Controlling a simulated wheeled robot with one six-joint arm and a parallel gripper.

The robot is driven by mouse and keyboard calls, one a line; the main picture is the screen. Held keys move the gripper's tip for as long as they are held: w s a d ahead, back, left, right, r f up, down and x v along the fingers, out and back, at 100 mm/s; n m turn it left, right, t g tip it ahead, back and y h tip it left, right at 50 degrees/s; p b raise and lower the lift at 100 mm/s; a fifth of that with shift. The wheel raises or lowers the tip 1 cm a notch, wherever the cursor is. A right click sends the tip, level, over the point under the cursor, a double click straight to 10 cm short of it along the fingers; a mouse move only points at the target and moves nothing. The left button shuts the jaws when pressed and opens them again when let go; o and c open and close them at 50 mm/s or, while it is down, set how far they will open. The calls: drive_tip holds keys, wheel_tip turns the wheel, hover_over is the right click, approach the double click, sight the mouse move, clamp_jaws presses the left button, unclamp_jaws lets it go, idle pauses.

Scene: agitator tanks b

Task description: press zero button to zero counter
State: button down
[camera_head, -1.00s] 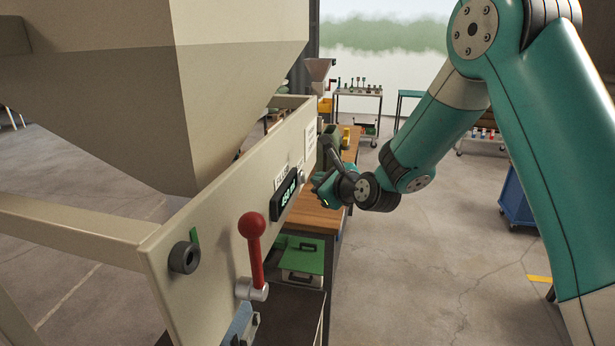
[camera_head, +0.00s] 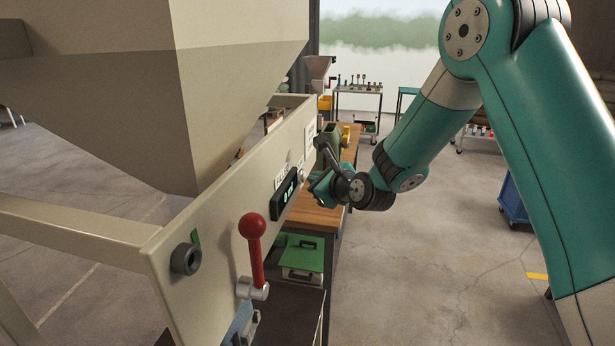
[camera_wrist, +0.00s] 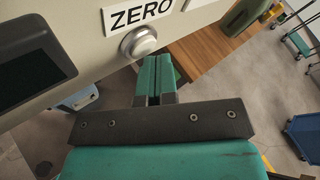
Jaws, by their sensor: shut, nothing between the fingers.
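The zero button (camera_wrist: 138,42) is a round silver button on the beige panel, just below the white ZERO label (camera_wrist: 140,15) in the wrist view. The counter (camera_head: 284,194) is a black display on the panel; its lit digits are few and small, and look like zeros. It also shows at the left of the wrist view (camera_wrist: 30,62), with no readable digits. My gripper (camera_wrist: 156,60) is shut and empty. Its fingertips are close to the button, slightly right of and below it in the wrist view. I cannot tell whether they touch it.
A red-knobbed lever (camera_head: 254,250) and a dark round fitting (camera_head: 185,258) are on the panel's near part. A wooden bench (camera_head: 318,218) stands behind the panel. The floor to the right is open, with a blue cart (camera_head: 515,203) farther off.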

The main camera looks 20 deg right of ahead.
idle(0.4)
drive_tip(key=shift+s+d+b, duration=0.4)
drive_tip(key=shift+d+b, duration=0.05)
drive_tip(key=shift+d, duration=0.25)
drive_tip(key=shift+d, duration=0.1)
drive_tip(key=d+b, duration=0.1)
drive_tip(key=s+d, duration=0.1)
drive_tip(key=s+d+b, duration=0.1)
drive_tip(key=d, duration=0.1)
drive_tip(key=shift+s+b, duration=0.25)
drive_tip(key=shift+b, duration=0.05)
idle(0.3)
